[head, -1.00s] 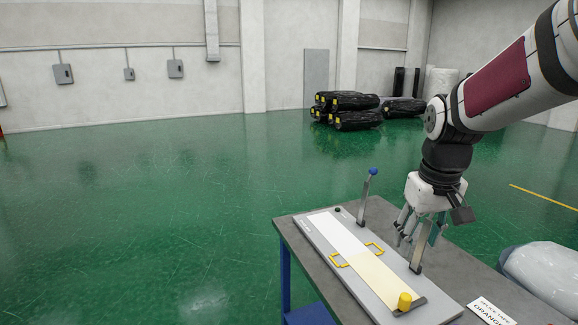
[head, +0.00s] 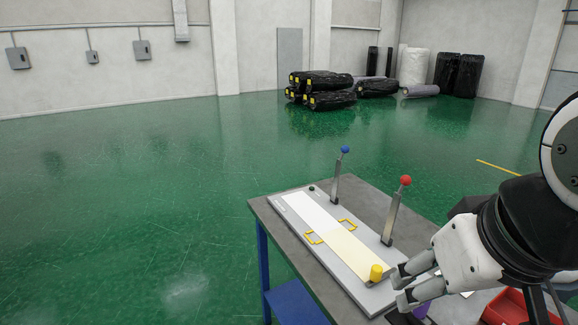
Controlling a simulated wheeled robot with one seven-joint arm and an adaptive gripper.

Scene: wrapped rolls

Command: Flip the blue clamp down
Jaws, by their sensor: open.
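The blue clamp (head: 337,175) is a grey lever topped with a blue ball, standing upright at the far right edge of the grey board. A second lever with a red ball, the red clamp (head: 396,210), also stands up, nearer on the same edge. The board (head: 376,235) lies on the table with a pale strip (head: 325,228) along it. My gripper (head: 398,289) is at the lower right, near the board's near end and a yellow knob (head: 376,272). It is open, with nothing seen between its fingers, and it is apart from the blue clamp.
The grey table (head: 272,222) has a blue frame. A red bin (head: 505,308) sits at the lower right, partly behind my arm. The red clamp stands between my gripper and the blue clamp. Black-wrapped rolls (head: 325,84) lie far off on the green floor.

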